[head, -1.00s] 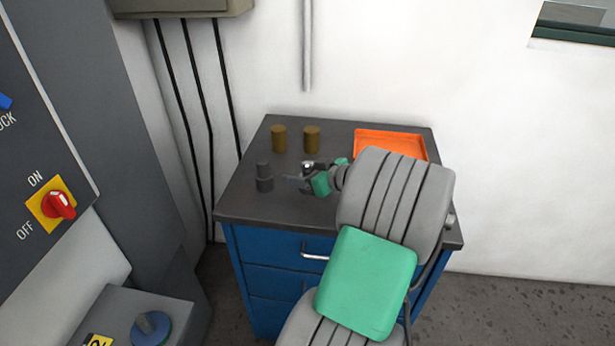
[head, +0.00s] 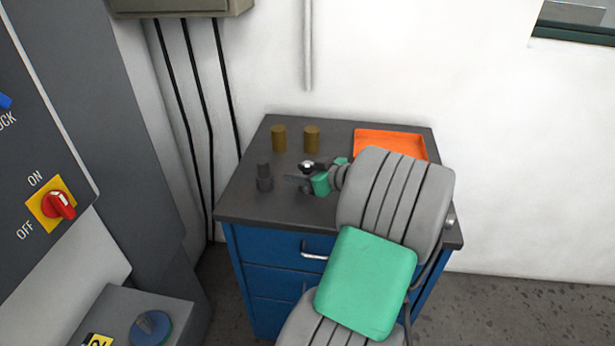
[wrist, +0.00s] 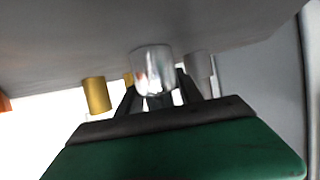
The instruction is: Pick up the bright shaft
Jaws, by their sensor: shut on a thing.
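The bright shaft (head: 307,166) is a short, shiny silver cylinder on the dark top of the blue cabinet. In the wrist view the bright shaft (wrist: 153,70) is between the fingers of my gripper (wrist: 158,98), which is shut on it. In the head view my gripper (head: 303,181) reaches in from the right, and its fingers are small and partly hidden. I cannot tell whether the shaft's base touches the cabinet top.
A dark grey shaft (head: 264,178) stands to the left of my gripper. Two brass cylinders (head: 279,138) (head: 311,139) stand behind. An orange tray (head: 378,132) lies at the back right, partly hidden by my arm. The cabinet top (head: 240,205) is bare at the front left.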

